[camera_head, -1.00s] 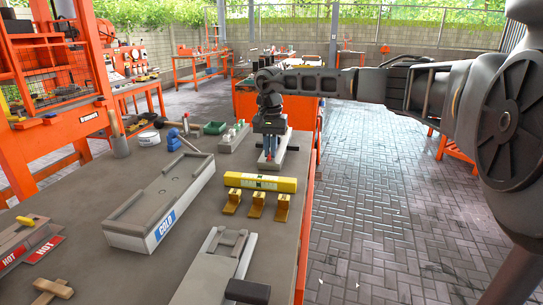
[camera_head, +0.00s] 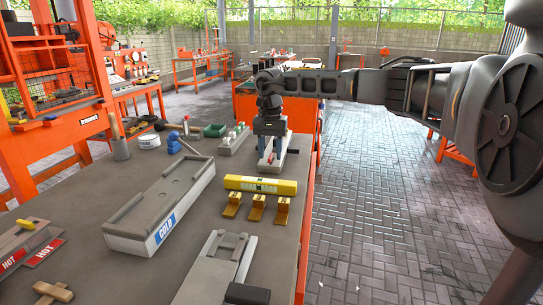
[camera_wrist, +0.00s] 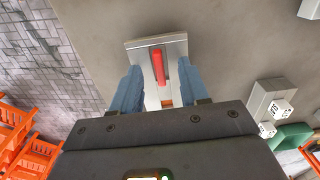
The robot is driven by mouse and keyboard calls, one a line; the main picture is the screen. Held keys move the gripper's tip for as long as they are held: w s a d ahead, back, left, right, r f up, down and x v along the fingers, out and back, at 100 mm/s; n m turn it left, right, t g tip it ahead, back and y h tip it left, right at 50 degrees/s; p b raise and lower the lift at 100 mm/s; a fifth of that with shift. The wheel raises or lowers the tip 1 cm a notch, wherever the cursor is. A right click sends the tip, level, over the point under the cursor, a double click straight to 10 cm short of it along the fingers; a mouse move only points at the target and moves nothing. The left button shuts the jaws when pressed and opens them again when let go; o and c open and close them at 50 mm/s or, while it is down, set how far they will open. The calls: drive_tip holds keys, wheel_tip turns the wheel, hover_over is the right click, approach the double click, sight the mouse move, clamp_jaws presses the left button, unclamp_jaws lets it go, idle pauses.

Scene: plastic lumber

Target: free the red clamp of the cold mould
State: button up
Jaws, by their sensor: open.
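A red bar-shaped handle (camera_wrist: 158,66), which looks like the red clamp, stands on a light grey block (camera_wrist: 178,46) in the wrist view. In the head view the block (camera_head: 268,165) lies at the far right of the table, largely hidden by my gripper (camera_head: 270,142). My gripper (camera_wrist: 159,82) is open, with one blue finger on each side of the red handle in the picture. I cannot tell whether the fingers touch it. The long grey mould (camera_head: 140,240) with a blue COLD label lies on the left, apart from my gripper.
A yellow bar (camera_head: 260,184) with several yellow brackets lies nearer than my gripper. A grey block with white pieces (camera_head: 234,140) and a green tray (camera_head: 215,130) stand to its left. A HOT mould (camera_head: 30,240) lies front left. The table's orange edge (camera_head: 305,220) is close on the right.

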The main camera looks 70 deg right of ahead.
drive_tip(key=shift+r+p, duration=1.7)
drive_tip(key=shift+r, duration=1.6)
